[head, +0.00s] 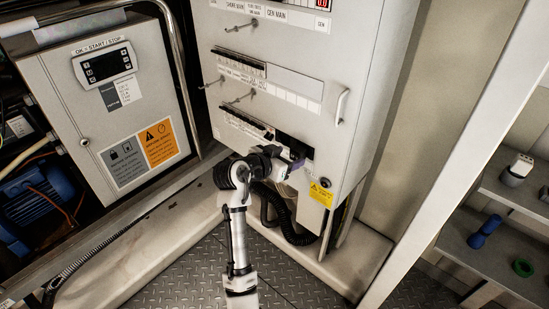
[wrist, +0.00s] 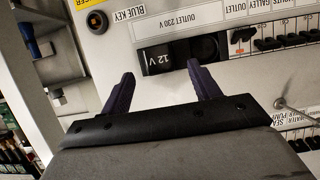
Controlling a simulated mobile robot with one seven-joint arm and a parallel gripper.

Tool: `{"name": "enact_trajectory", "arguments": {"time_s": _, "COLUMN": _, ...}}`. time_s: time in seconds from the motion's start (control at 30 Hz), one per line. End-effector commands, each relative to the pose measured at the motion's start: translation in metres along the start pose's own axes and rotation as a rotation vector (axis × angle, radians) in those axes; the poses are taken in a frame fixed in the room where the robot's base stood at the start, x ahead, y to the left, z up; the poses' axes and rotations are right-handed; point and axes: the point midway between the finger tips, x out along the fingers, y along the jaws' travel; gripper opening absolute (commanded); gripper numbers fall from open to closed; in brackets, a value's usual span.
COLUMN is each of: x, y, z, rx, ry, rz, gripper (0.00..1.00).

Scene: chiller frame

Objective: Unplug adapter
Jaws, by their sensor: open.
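My gripper (wrist: 160,70) is open in the wrist view, its two dark purple fingers apart with nothing seen between them. Beyond the fingertips is a black 12 V block (wrist: 157,57) on the grey panel, beside a dark round socket-like part (wrist: 208,46) under the "OUTLET 230 V" label. I cannot tell for certain which black part is the adapter, or whether the fingers touch anything. In the head view my gripper (head: 297,164) is at the lower right of the electrical cabinet (head: 355,60), and the arm hides part of the outlet row.
Switch rows and protruding levers (head: 240,97) sit on the cabinet face, with a handle (head: 341,106) at its right. A black corrugated hose (head: 280,215) hangs below. Shelves at right hold a blue dumbbell-shaped object (head: 485,231) and a green ring (head: 522,268).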

Motion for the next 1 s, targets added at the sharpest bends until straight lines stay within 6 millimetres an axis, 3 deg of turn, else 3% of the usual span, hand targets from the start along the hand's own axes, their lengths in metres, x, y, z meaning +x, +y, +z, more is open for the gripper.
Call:
{"name": "enact_trajectory", "arguments": {"time_s": 0.1, "x": 0.02, "y": 0.001, "z": -0.001, "rx": 0.001, "ry": -0.001, "rz": 0.002, "gripper": 0.62}}
{"name": "enact_trajectory", "arguments": {"time_s": 0.3, "x": 0.039, "y": 0.0, "z": 0.0, "rx": 0.0, "ry": -0.001, "rz": 0.0, "gripper": 0.62}}
{"name": "enact_trajectory", "arguments": {"time_s": 0.67, "x": 0.043, "y": 0.0, "z": 0.0, "rx": 0.001, "ry": 0.0, "rz": -0.001, "gripper": 0.62}}
{"name": "enact_trajectory", "arguments": {"time_s": 1.0, "x": 0.043, "y": 0.0, "z": 0.0, "rx": 0.0, "ry": 0.001, "rz": -0.001, "gripper": 0.17}}
